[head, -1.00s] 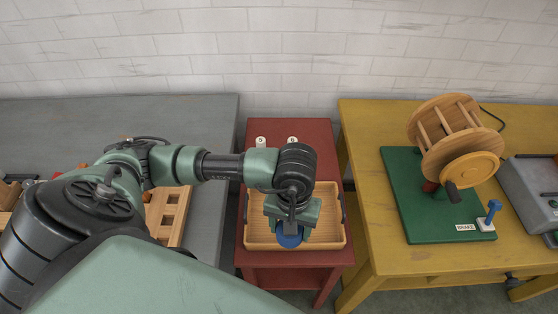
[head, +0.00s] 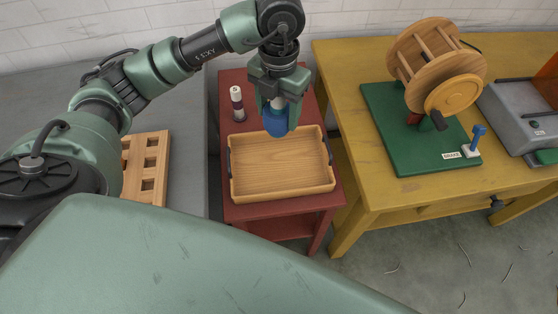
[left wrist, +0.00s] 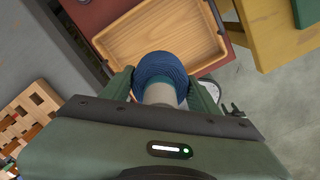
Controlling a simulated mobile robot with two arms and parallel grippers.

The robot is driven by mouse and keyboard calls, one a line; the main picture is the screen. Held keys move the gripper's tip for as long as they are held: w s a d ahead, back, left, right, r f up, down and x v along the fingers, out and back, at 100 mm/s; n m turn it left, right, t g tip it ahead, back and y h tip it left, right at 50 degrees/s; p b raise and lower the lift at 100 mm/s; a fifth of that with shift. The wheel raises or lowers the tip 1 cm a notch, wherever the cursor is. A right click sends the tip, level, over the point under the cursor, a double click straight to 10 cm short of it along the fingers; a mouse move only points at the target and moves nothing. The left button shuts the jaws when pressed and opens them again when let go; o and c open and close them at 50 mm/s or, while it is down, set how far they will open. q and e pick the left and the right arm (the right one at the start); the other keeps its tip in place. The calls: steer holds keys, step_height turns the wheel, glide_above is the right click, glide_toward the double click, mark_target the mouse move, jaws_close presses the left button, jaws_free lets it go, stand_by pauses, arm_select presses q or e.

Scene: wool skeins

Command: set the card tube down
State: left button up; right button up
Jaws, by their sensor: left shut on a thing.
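The card tube (left wrist: 158,94), pale grey, carries blue wool (head: 276,121) wound around it. My left gripper (head: 276,104) is shut on it, pointing down, at the far edge of the wooden tray (head: 281,166). In the left wrist view the blue wool (left wrist: 160,68) lies between the fingers and covers part of the tray's rim. The tray looks empty in the head view. I cannot tell how high the tube hangs. My right gripper is not in view.
The tray stands on a red table (head: 232,75). A white-topped, dark-banded tube (head: 237,103) stands at its back left. A slotted wooden rack (head: 146,166) is on the grey table at left. A green-based winder (head: 408,135) stands on the yellow table at right.

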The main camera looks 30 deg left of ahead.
arm_select(q)
steer(key=n, duration=0.1)
steer(key=r+n, duration=0.1)
steer(key=n, duration=0.1)
steer(key=shift+w+r+n, duration=0.25)
steer(key=shift+w+n, duration=0.05)
steer(key=shift+w, duration=0.1)
steer(key=shift+w+a+r+n, duration=0.1)
steer(key=shift+r+n, duration=0.2)
steer(key=shift+n, duration=0.6)
steer(key=shift+f+b, duration=0.35)
steer(key=shift+f, duration=0.05)
glide_above(279, 165)
step_height(279, 165, down, 14)
step_height(279, 165, down, 5)
steer(key=shift+r+p, duration=0.1)
steer(key=shift+p, duration=0.4)
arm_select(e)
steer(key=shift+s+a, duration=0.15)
